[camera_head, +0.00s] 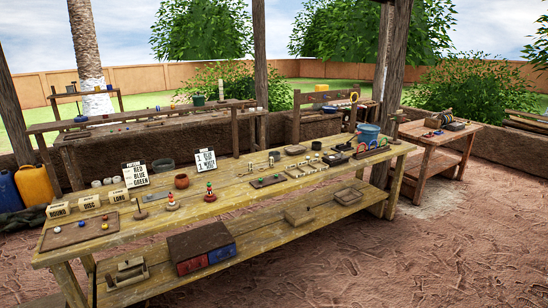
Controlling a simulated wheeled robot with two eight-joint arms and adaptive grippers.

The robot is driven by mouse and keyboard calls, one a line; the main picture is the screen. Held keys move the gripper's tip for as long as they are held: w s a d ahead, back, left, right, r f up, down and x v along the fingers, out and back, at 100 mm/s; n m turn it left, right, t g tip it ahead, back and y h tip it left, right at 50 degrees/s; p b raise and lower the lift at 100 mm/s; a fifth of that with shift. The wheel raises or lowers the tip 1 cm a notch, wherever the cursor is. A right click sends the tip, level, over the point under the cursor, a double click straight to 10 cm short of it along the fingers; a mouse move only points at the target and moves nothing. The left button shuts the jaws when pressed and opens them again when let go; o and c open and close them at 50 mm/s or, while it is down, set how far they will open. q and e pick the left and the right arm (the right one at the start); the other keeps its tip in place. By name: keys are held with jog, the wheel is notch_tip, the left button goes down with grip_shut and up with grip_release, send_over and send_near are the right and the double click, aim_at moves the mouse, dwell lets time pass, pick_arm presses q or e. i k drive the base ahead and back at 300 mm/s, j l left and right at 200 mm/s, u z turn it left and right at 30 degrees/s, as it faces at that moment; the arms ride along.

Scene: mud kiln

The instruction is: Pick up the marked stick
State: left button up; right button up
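Neither of my grippers is in view. I cannot tell for sure which object is the marked stick. Several small pale pieces (308,172), possibly sticks, lie on the long wooden workbench (235,207), right of its middle. They are too small to show any marks. A white sign (205,160) with black writing, partly readable as "DOT", stands near the back edge. Another white sign (135,174) reads "RED BLUE GREEN".
A side table (436,136) stands right. The reddish ground in front is clear.

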aim_at(221, 100)
jog(key=i+u, duration=0.15)
jog(key=i, duration=0.25)
jog(key=i+l+u, duration=0.15)
jog(key=i, duration=0.3)
jog(key=i+l+u, duration=0.2)
jog(key=i, duration=0.2)
jog(key=i+l+u, duration=0.15)
jog(key=i, duration=0.25)
jog(key=u, duration=0.35)
jog(key=i+l+u, duration=0.1)
jog(key=u, duration=0.25)
jog(key=l+u, duration=0.15)
jog(key=u, duration=0.2)
jog(key=i+l, duration=0.05)
